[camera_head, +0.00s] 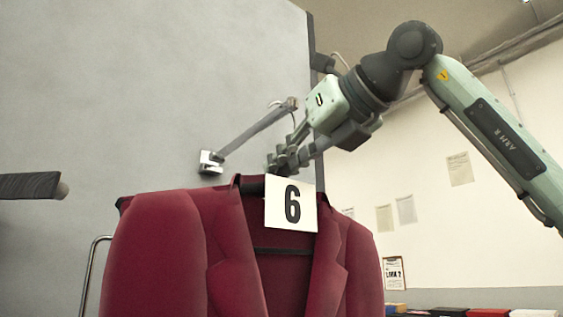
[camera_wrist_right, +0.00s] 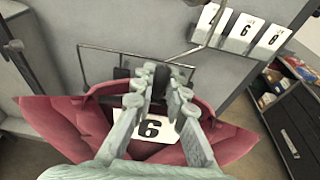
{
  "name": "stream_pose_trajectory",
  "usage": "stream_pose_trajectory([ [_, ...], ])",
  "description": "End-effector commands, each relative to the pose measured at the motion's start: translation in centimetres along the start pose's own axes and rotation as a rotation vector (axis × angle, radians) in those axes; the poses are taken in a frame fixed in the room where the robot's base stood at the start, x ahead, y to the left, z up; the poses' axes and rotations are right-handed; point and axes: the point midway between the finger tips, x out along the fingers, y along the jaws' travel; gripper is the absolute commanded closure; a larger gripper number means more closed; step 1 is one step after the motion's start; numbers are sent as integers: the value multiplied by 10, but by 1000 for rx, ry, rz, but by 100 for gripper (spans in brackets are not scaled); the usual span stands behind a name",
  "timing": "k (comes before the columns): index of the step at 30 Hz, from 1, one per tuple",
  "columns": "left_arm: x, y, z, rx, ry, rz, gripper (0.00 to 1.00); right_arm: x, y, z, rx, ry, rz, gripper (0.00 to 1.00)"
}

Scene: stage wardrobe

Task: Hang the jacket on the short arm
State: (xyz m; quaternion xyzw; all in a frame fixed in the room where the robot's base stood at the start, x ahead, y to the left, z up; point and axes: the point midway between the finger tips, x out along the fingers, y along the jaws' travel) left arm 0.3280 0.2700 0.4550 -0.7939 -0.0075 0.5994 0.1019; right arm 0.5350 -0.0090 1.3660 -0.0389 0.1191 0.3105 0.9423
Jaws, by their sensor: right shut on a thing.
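My right gripper (camera_head: 280,160) is shut on the hanger just above the collar. In the right wrist view the jacket (camera_wrist_right: 62,122) spreads below the fingers (camera_wrist_right: 162,78). A grey arm (camera_head: 255,131) juts from a bracket on the grey panel, behind and above the jacket. A thin curved hook shows near its tip; I cannot tell whether it rests on the arm. My left gripper is out of view.
A dark bar (camera_head: 30,186) with a rounded end enters at the left. A metal rail (camera_head: 91,275) curves beside the jacket. White number cards (camera_wrist_right: 240,32) are on the panel in the wrist view. A dark cabinet (camera_wrist_right: 295,125) stands at the right.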

Motion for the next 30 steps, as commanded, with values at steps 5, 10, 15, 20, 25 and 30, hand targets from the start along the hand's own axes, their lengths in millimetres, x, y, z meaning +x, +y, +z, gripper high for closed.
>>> stream_pose_trajectory([
  [5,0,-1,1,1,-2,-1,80,-2,0,2,0,-7,1,83],
  [10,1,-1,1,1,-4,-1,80,-1,0,2,0,-4,1,63],
  [15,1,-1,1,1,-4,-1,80,-1,0,1,0,-3,0,63],
  [20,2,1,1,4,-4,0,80,-2,0,-1,0,2,0,63],
  [25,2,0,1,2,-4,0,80,-24,0,1,-1,-3,-1,63],
  [30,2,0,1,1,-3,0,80,-61,-1,1,-1,-5,-2,63],
])
